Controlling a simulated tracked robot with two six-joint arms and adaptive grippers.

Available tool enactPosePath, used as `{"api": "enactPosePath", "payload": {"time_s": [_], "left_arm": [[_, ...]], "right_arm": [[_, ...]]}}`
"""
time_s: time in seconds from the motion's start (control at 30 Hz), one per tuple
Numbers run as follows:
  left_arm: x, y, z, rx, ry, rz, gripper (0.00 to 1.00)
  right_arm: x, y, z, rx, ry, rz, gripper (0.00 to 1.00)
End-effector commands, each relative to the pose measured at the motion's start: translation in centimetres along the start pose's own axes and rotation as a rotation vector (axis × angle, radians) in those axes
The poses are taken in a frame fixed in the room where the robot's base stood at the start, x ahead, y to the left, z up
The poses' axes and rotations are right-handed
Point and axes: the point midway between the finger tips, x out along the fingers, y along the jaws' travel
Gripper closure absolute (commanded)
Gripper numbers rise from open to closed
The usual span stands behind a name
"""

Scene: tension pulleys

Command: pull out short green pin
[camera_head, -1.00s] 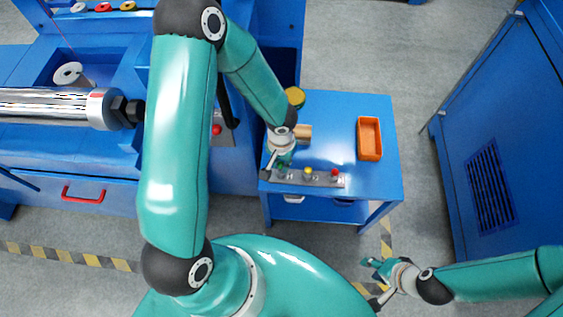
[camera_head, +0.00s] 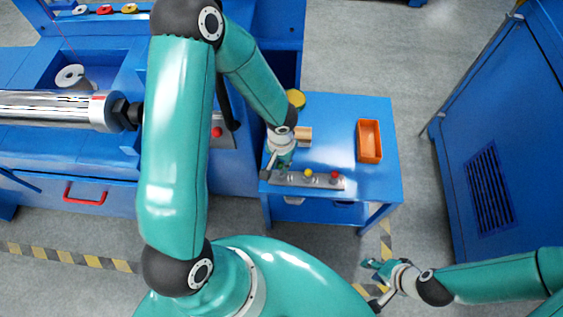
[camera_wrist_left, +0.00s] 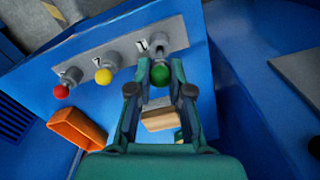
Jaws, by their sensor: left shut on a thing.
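The grey strip (camera_wrist_left: 105,62) on the table bears a row of ball-headed pins. The green pin (camera_wrist_left: 160,75) is at the right end in the left wrist view, with a dark stem showing between its head and the strip. I cannot tell how deep the stem sits. My left gripper (camera_wrist_left: 160,82) is shut on the green pin, one finger on each side of its head. In the head view my left gripper (camera_head: 275,168) is at the strip's left end and mostly hides the green pin. My right gripper (camera_head: 372,283) is away from the table, its fingertips apart.
The yellow pin (camera_wrist_left: 103,76) and red pin (camera_wrist_left: 61,91) stand beside the green one. An orange tray (camera_head: 369,141), a wooden block (camera_head: 304,134) and a yellow round thing (camera_head: 296,98) are on the blue table (camera_head: 340,115). A blue machine is at the left.

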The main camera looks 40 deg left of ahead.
Motion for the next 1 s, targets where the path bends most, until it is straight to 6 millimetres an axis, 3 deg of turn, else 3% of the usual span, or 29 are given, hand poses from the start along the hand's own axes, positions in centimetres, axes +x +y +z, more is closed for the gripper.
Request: {"api": "enactPosePath", "payload": {"time_s": [0.57,1.0], "left_arm": [[-1.0,0.0,0.0,0.000,0.001,0.000,1.00],[-4.2,0.0,0.0,0.001,0.001,0.000,1.00]], "right_arm": [[-0.4,-0.1,0.0,0.000,0.000,0.000,0.60],[-2.4,-0.8,0.0,0.000,0.000,0.000,0.60]]}}
